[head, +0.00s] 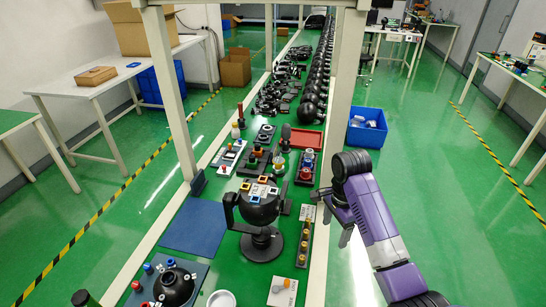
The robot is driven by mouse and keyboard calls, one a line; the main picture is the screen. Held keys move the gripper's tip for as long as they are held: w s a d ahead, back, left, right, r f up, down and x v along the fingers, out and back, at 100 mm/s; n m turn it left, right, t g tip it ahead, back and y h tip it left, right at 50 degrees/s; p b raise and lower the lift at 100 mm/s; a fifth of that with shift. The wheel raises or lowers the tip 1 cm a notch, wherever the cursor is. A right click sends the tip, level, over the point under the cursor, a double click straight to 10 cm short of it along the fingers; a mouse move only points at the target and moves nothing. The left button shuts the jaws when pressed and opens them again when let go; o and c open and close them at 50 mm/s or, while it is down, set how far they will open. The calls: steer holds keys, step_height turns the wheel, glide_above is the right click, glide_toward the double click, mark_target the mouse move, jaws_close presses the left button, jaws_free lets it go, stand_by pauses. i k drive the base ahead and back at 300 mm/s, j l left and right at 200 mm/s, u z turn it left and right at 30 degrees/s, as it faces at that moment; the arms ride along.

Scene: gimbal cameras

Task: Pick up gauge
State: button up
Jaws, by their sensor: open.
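No item on the green bench (215,262) can be told for sure as the gauge; the parts are small. A narrow dark strip with several orange-yellow pieces (305,240) lies right of the black gimbal ball on its stand (260,215). A white block with orange tops (283,291) lies at the near edge. My gripper (332,208) is at the bench's right edge, beside the post, right of the strip. It is open; the space between its fingers is hard to see.
A white frame post (340,100) rises close to my gripper, and another (170,90) stands at left. A blue mat (200,222) is bare. A red tray (306,139) and several fixtures lie farther back. A blue bin (367,127) stands on the floor at right.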

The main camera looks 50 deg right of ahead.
mark_target(278, 166)
steer(key=i+l, duration=0.5)
steer(key=i, duration=0.15)
steer(key=i+l, duration=0.45)
steer(key=i, duration=0.2)
